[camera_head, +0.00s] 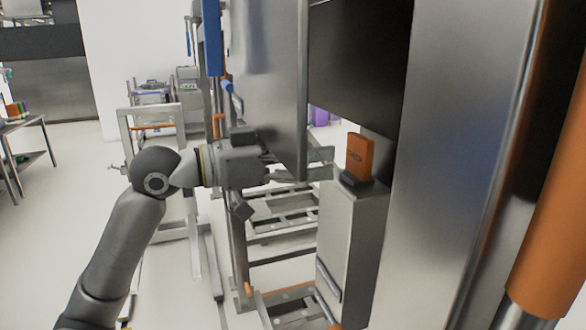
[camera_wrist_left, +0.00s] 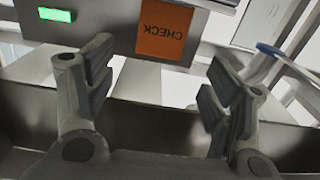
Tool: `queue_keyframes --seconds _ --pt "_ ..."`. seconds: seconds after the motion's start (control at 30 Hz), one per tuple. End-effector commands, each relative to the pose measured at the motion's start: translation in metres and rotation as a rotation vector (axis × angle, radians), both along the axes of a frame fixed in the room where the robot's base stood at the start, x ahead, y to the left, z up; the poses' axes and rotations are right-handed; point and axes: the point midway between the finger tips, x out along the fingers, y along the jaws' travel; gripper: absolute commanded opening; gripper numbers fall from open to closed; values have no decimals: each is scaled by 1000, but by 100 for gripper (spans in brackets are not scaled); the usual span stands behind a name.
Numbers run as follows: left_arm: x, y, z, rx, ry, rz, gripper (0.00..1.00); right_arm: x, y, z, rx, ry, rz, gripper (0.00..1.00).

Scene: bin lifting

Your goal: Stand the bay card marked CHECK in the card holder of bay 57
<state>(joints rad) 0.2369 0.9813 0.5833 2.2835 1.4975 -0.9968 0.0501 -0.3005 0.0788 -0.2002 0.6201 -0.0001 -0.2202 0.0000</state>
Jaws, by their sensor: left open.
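The orange bay card (camera_head: 359,155) stands upright, slightly tilted in the picture, in a small dark holder (camera_head: 355,181) on top of a grey metal post. In the left wrist view the orange card (camera_wrist_left: 165,30) shows the word CHECK upside down. My left gripper (camera_head: 322,165) is just left of the card in the head view. In the left wrist view its two fingers are spread with nothing between them, and the card is beyond them, apart from both. No bay number is readable. My right gripper is not in view.
A grey metal post (camera_head: 345,235) bears the holder. A large metal panel (camera_head: 270,85) hangs close above my left gripper. A green lit display (camera_wrist_left: 55,14) is beside the card. Metal frames (camera_head: 285,215) stand below and behind. The floor at the left is clear.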

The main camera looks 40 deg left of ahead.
Motion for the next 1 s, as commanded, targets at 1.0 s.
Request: queue_keyframes --seconds 1.0 --pt "110 159 -207 -288 295 388 75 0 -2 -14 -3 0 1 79"
